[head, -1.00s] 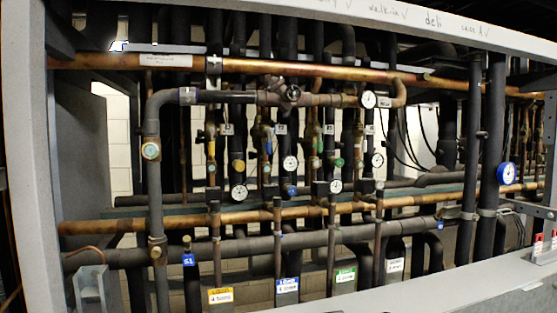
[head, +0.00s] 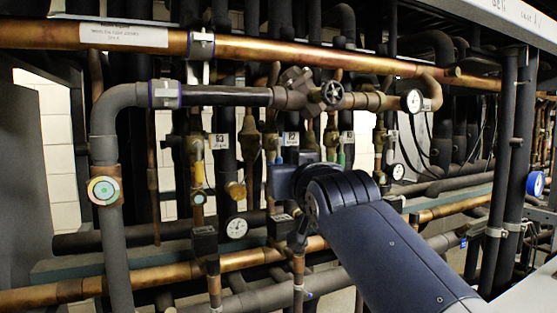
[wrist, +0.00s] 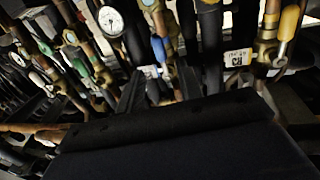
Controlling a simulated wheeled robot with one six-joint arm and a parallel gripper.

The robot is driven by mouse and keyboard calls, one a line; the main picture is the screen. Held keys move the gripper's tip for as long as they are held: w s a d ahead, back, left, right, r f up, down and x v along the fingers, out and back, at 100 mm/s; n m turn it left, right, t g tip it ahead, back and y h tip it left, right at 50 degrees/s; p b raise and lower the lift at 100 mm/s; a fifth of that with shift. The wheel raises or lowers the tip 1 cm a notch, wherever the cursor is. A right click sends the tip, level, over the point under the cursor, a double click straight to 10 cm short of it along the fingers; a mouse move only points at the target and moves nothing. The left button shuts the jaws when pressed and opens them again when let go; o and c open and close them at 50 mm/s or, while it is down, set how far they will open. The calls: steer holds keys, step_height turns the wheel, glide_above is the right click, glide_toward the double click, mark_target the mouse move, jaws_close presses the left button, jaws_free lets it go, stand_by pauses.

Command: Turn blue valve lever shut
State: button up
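The blue valve lever (wrist: 159,48) hangs among brass valve bodies and dark pipes in the wrist view, near the upper middle. My gripper (wrist: 160,73) shows there as two dark fingers, spread apart with a gap between them. The blue lever appears just beyond the fingertips, between them in the picture; I see no clear contact.
A yellow lever (wrist: 288,24) is right of the blue one, and a green lever (wrist: 76,56) is to its left. A copper pipe (head: 240,49) crosses above my arm. A black handwheel (head: 332,93) and pressure gauge (head: 237,228) are close by. Dense vertical pipes leave little room.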

mark_target(279, 158)
steer(key=w+p, duration=0.1)
steer(key=w, duration=0.1)
steer(key=w+a+p, duration=0.1)
steer(key=w, duration=0.2)
steer(key=w+p, duration=0.1)
steer(key=w, duration=0.2)
steer(key=shift+w+a, duration=0.2)
steer(key=shift+a, duration=0.2)
steer(key=shift+f, duration=0.1)
jaws_close()
